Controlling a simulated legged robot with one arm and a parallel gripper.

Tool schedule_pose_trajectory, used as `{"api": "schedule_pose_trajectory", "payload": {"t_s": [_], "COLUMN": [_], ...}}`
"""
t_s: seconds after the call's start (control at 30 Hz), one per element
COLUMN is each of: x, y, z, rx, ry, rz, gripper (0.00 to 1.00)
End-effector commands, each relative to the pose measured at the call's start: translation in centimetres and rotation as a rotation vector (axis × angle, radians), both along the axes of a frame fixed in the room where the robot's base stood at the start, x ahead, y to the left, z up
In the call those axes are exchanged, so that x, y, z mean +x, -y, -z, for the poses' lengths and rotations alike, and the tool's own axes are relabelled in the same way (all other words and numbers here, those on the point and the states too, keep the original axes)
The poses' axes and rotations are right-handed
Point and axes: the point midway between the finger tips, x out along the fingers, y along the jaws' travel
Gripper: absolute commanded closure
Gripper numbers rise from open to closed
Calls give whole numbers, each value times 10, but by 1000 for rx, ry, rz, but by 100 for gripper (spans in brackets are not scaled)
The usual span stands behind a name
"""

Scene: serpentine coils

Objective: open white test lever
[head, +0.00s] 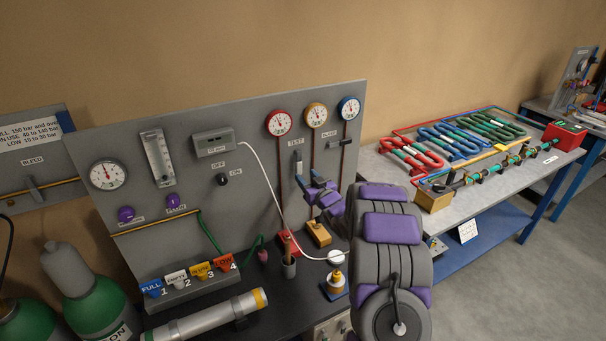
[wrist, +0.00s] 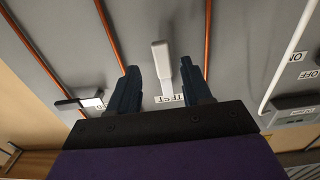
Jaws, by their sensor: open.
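The white test lever (wrist: 161,62) stands out from the grey panel, beside a label reading TEST (wrist: 168,98). My gripper (wrist: 159,66) is open, with one dark finger on each side of the lever in the wrist view. A gap shows on both sides, so neither finger visibly touches it. In the head view the lever (head: 298,160) is a small pale handle below the TEST label, and my gripper (head: 318,187) is just in front of the panel there. My purple and grey arm hides part of the panel and bench.
Copper pipes (wrist: 110,38) run on both sides of the lever. A dark bleed lever (head: 348,142) is to the right in the head view. A white hose (head: 262,170) hangs left of my gripper. Three gauges (head: 316,115) sit above.

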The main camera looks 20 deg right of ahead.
Motion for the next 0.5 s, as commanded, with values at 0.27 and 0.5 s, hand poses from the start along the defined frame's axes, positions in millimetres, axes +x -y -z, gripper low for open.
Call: {"api": "schedule_pose_trajectory", "payload": {"t_s": [0.27, 0.5], "x": [-49, -93], "y": [4, 6], "z": [0, 1], "rx": [1, 2], "ry": [-2, -5], "rz": [4, 5], "gripper": [51, 51]}}
